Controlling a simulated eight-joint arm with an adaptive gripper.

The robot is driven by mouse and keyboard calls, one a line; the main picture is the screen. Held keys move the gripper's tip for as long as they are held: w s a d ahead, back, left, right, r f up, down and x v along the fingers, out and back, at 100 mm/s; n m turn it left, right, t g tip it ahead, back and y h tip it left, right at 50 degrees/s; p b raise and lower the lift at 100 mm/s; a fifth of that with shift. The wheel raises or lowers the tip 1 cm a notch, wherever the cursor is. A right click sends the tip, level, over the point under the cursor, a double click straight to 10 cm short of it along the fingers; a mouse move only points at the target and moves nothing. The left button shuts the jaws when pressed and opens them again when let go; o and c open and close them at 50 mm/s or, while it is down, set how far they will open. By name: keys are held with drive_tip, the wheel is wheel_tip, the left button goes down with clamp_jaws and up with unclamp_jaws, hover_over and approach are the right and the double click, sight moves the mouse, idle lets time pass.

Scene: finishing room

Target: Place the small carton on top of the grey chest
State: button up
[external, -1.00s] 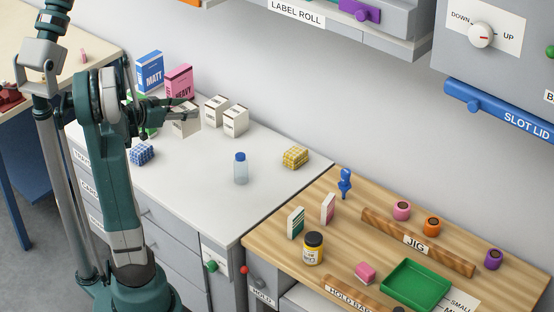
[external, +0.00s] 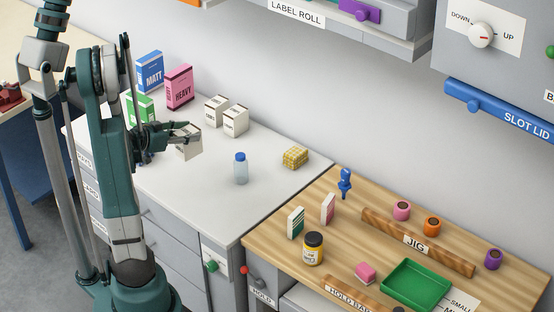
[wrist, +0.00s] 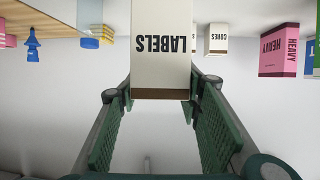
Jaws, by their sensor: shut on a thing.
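My gripper (external: 186,134) is shut on a small white carton (external: 188,149) with a brown band. In the wrist view my gripper (wrist: 160,96) has one green finger on each side of this carton (wrist: 162,60), which reads LABELS upside down. The carton hangs over the pale top of the grey chest (external: 215,190) of drawers. I cannot tell whether its base touches the top. Two similar white cartons (external: 216,110) (external: 235,121) stand behind it, and one reading CORES (wrist: 217,39) shows in the wrist view.
A blue MATT box (external: 149,72), a pink HEAVY box (external: 179,87) and a green box (external: 141,107) stand at the back left. A clear bottle (external: 240,169) and a yellow block (external: 295,157) stand to the right. The top's front middle is clear. A wooden bench (external: 350,230) adjoins at right.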

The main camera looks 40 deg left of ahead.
sight(189, 156)
drive_tip(key=shift+f+b, duration=1.1)
drive_tip(key=shift+f, duration=1.8)
drive_tip(key=shift+f+b, duration=0.85)
drive_tip(key=shift+f, duration=1.25)
drive_tip(key=shift+f, duration=0.1)
drive_tip(key=o, duration=1.1)
